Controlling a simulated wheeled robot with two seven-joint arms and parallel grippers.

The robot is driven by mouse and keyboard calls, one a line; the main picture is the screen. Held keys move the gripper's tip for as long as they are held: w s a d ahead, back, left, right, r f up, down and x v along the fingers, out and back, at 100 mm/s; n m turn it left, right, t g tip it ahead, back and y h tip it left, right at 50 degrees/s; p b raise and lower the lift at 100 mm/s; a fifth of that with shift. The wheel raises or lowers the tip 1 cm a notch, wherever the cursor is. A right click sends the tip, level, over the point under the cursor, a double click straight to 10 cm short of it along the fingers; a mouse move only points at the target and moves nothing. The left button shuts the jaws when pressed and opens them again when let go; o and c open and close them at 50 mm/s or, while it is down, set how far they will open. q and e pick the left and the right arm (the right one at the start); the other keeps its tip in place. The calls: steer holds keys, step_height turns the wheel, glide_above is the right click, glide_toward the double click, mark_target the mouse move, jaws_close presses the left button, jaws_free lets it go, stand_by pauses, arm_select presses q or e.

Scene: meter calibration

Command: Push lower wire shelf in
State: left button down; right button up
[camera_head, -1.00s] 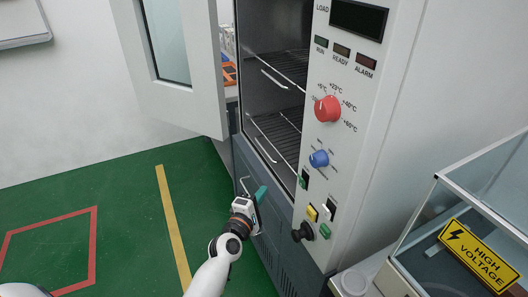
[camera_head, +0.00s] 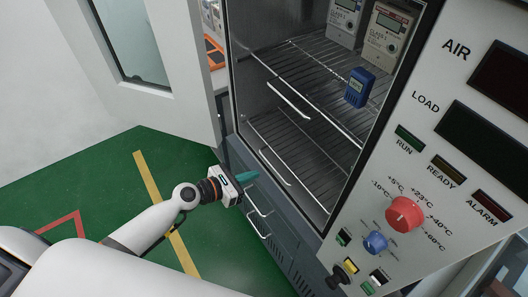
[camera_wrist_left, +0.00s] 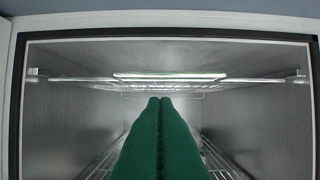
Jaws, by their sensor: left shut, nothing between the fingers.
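The lower wire shelf (camera_head: 298,150) lies inside the open chamber, with a metal handle bar (camera_head: 274,166) along its front edge. It appears empty. In the wrist view, parts of the lower shelf (camera_wrist_left: 218,162) show beside my fingers, which hide its middle. My left gripper (camera_head: 252,175) has green fingers, shut and empty. It is at the front of the chamber opening, beside the lower shelf's front edge. I cannot tell whether it touches. In the wrist view, the shut fingers (camera_wrist_left: 160,100) point into the chamber. My right gripper is not in view.
The upper wire shelf (camera_head: 325,72) holds two grey meters (camera_head: 388,38) and a blue device (camera_head: 359,88). The open door (camera_head: 165,70) stands to the left. The control panel (camera_head: 440,165) is at the right. Handles (camera_head: 258,222) stick out below the opening. The green floor is clear.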

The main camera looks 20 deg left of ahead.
mark_target(300, 157)
arm_select(q)
steer(key=x, duration=0.9)
steer(key=shift+s+d+r, duration=0.1)
steer(key=shift+d, duration=0.1)
steer(key=shift+w+d, duration=0.25)
steer(key=shift+w, duration=0.1)
steer(key=w+d, duration=0.2)
steer(key=shift+w, duration=0.25)
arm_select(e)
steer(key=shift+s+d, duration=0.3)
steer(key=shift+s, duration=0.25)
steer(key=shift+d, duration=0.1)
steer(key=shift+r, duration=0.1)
